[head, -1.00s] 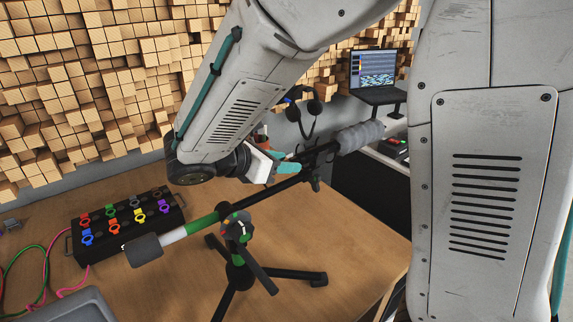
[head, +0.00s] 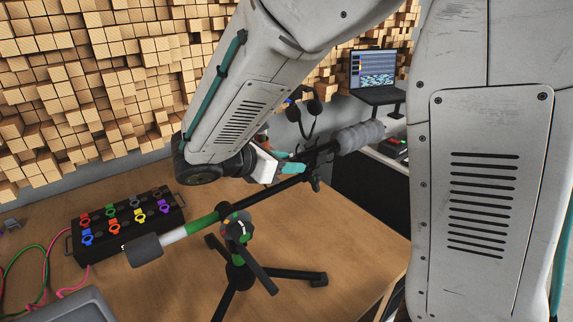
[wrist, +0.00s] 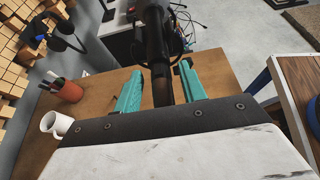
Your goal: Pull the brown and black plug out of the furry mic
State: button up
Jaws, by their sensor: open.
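The furry mic (head: 360,137) has a grey fuzzy cover and sits at the upper right end of the boom, on a black tripod stand. My gripper (head: 291,167) is near the black rear part of the mic, to the left of the fuzzy cover. In the wrist view my gripper (wrist: 161,88) is open, with one teal finger on each side of a black cylindrical shaft (wrist: 161,82). I cannot tell whether the fingers touch it. The brown and black plug cannot be made out clearly in either view.
A black box with coloured plugs (head: 130,222) sits on the wooden table (head: 340,245) at left. A laptop (head: 374,72) is at the back. A red pen cup (wrist: 68,92) and a white mug (wrist: 56,124) show in the wrist view.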

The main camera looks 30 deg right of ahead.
grip_shut()
jog(key=shift+a, duration=0.1)
jog(key=shift+s+a, duration=0.2)
jog(key=shift+a, duration=0.75)
jog(key=shift+s+a, duration=0.2)
jog(key=shift+a, duration=0.75)
jog(key=shift+s+a, duration=0.2)
jog(key=shift+a, duration=0.75)
